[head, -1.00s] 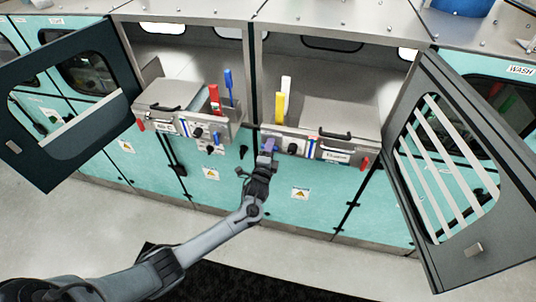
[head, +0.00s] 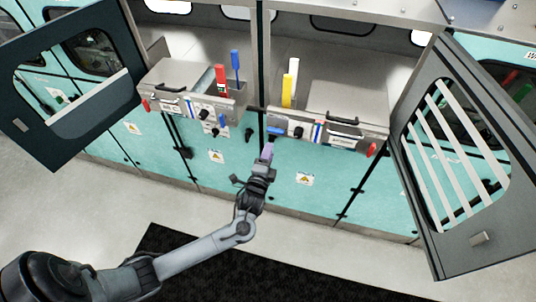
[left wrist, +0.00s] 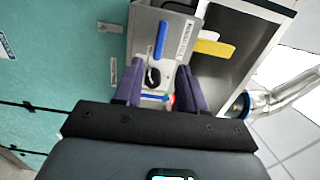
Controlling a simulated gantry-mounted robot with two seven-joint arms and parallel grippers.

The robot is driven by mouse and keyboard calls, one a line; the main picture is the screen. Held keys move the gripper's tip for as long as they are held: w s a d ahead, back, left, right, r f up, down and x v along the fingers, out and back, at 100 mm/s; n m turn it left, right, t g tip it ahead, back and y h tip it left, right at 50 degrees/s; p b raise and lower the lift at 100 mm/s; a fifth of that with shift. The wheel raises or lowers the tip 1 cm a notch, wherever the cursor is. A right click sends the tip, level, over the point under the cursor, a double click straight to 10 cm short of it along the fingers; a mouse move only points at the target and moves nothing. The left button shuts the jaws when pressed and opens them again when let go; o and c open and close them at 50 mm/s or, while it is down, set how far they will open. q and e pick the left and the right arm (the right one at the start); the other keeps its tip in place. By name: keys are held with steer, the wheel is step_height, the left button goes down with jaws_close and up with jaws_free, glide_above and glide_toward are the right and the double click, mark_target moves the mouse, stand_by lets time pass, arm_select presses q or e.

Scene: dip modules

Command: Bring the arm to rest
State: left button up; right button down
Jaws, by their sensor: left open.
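My left arm (head: 200,250) reaches in from the lower left of the head view. My left gripper (head: 267,152), with purple fingers, is just in front of and below the left end of the right module (head: 345,117). In the left wrist view the gripper (left wrist: 160,66) is open, its two fingers apart with nothing held between them. Beyond the fingers show a blue lever (left wrist: 161,40) and a black knob (left wrist: 152,76) on the module's front panel. My right gripper is not in view.
Two dark doors stand open, one at left (head: 75,140) and one at right (head: 475,215). The left module (head: 175,78) has red and blue upright handles; yellow and white ones (head: 288,90) stand at the right module. Black mat (head: 260,270) and clear floor lie in front.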

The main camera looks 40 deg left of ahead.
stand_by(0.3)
arm_select(q)
steer(key=s+f+g+p, duration=0.1)
steer(key=s+f+p, duration=0.2)
steer(key=s, duration=0.3)
steer(key=s+d+r+n+g+h+p, duration=0.2)
steer(key=s+d+r+n+g+h, duration=0.2)
steer(key=s, duration=0.7)
steer(key=s+d+r+n+g+h+p, duration=0.3)
steer(key=s+d+n+g, duration=0.3)
steer(key=s+d, duration=0.4)
steer(key=shift+s+d+r+n+g+h+p, duration=0.35)
steer(key=shift+s+r+g, duration=0.5)
steer(key=shift+s, duration=0.4)
steer(key=shift+f, duration=0.1)
